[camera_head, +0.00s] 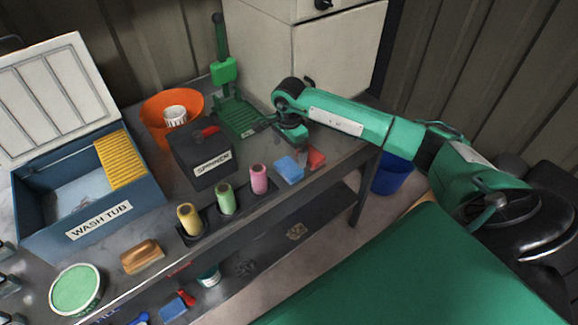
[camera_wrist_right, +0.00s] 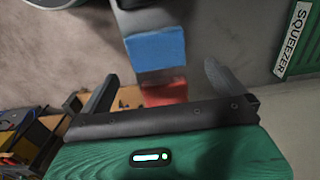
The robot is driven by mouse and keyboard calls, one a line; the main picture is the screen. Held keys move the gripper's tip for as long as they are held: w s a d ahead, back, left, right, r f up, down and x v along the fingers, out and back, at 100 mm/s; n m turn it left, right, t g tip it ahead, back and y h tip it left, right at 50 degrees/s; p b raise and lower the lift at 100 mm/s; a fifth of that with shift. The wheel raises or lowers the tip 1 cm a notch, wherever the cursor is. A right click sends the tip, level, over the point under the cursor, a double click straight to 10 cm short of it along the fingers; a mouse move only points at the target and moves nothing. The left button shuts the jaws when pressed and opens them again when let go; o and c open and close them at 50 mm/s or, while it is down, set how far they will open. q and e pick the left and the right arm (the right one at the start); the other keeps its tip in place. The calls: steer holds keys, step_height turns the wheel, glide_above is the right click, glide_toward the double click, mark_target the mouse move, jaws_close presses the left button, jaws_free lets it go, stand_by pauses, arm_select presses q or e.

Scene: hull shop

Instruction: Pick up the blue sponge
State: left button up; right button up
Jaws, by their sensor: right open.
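The blue sponge (camera_head: 289,168) lies flat near the front edge of the workbench, just left of a red block (camera_head: 316,158). My right gripper (camera_head: 272,136) hangs above the bench, behind the blue sponge, with its jaws apart and empty. In the right wrist view the blue sponge (camera_wrist_right: 155,52) lies beyond the fingertips, roughly between their lines. The red block (camera_wrist_right: 165,93) shows closer, partly hidden by the gripper's body. I see no contact with either. My left gripper is not in view.
A pink roll (camera_head: 259,179) stands left of the sponge, with green and yellow rolls further left. The black SPINNER box (camera_head: 205,155) and a green squeezer (camera_head: 238,117) stand behind. A blue bucket (camera_head: 392,174) is on the floor. The blue wash tub (camera_head: 70,228) is far left.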

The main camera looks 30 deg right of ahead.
mark_target(289, 166)
steer(key=shift+f, duration=0.65)
steer(key=shift+s+a+f+p, duration=0.15)
steer(key=shift+f+p, duration=0.35)
steer(key=shift+p, duration=0.2)
step_height(289, 166, down, 3)
steer(key=shift+s+p, duration=0.15)
steer(key=shift+p, duration=0.85)
steer(key=shift+f, duration=0.65)
steer(key=c, duration=0.9)
